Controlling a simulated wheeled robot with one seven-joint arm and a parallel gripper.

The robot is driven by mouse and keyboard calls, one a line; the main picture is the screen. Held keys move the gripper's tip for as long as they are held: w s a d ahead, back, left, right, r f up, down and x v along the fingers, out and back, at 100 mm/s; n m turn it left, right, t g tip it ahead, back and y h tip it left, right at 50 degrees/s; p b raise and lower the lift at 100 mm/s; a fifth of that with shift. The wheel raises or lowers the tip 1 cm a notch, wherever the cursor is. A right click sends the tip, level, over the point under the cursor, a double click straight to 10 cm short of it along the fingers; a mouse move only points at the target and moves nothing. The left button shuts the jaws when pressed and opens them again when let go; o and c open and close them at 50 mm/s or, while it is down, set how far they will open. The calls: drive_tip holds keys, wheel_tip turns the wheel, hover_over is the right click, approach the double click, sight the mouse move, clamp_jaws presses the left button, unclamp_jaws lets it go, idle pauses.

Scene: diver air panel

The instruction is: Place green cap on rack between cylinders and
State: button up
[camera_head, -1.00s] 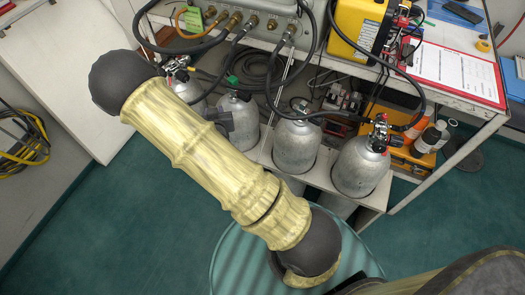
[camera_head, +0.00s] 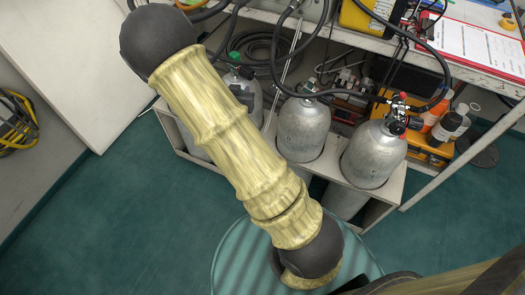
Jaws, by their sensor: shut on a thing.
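A small green piece (camera_head: 234,56), possibly the green cap, shows beside that cylinder's valve, above my gripper in the picture. Whether it sits on the valve or behind it I cannot tell. A middle grey cylinder (camera_head: 303,130) and a right grey cylinder (camera_head: 374,153) stand upright in the pale rack (camera_head: 394,186). My arm covers much of the rack's left part.
Black hoses (camera_head: 440,62) loop over the cylinders from the bench. The right cylinder has a red-topped valve (camera_head: 398,112). Orange and dark bottles (camera_head: 445,126) stand right of the rack. A pale table (camera_head: 65,60) is at left. The teal floor (camera_head: 120,220) is open at lower left.

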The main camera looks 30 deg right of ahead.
drive_tip(key=s+d+f+m+g+h+b, duration=0.2)
drive_tip(key=d+f+m+h+b, duration=0.1)
drive_tip(key=d+f+b, duration=0.4)
drive_tip(key=b, duration=0.3)
drive_tip(key=shift+s+d+m+g, duration=0.25)
drive_tip(key=shift+d+m+g, duration=0.05)
drive_tip(key=shift+g, duration=0.1)
drive_tip(key=shift+f, duration=0.1)
wheel_tip(320, 180, down, 13)
drive_tip(key=b, duration=0.7)
drive_tip(key=shift+f, duration=0.2)
drive_tip(key=shift+f+b, duration=1.35)
drive_tip(key=shift+f, duration=0.9)
drive_tip(key=shift+f, duration=0.15)
